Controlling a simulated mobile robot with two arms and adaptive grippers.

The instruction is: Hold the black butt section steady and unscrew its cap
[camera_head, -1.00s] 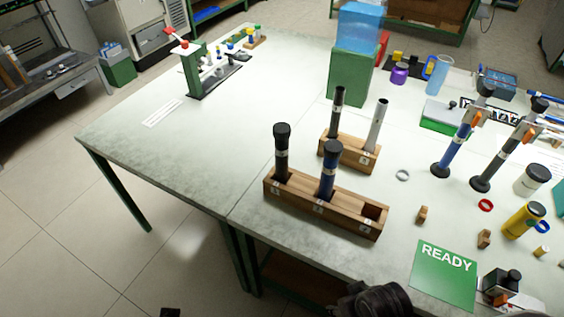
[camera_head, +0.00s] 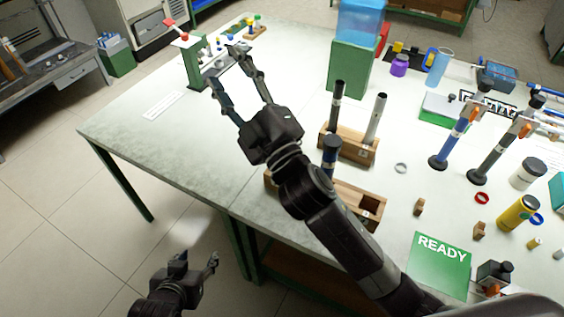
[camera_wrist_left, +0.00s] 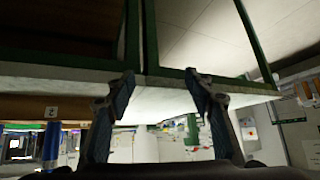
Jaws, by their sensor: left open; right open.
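The black butt section with its cap is hidden behind my right arm in the head view. The wooden rack (camera_head: 372,206) that held it is partly covered by the same arm. A blue capped section (camera_head: 330,160) stands upright in that rack. My right gripper (camera_head: 228,62) is open and empty above the table, beyond the rack. My left gripper (camera_head: 197,258) is open and empty, low in front of the table's near edge. In the left wrist view, which looks upside down, its spread fingers (camera_wrist_left: 160,88) have nothing between them, and the rack (camera_wrist_left: 52,107) is at left.
A smaller rack (camera_head: 358,151) with two upright tubes stands behind. Two reel-seat rods (camera_head: 455,143) on black bases, a yellow bottle (camera_head: 516,213) and a green READY card (camera_head: 440,265) are at right. The table's left part (camera_head: 150,128) is mostly clear.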

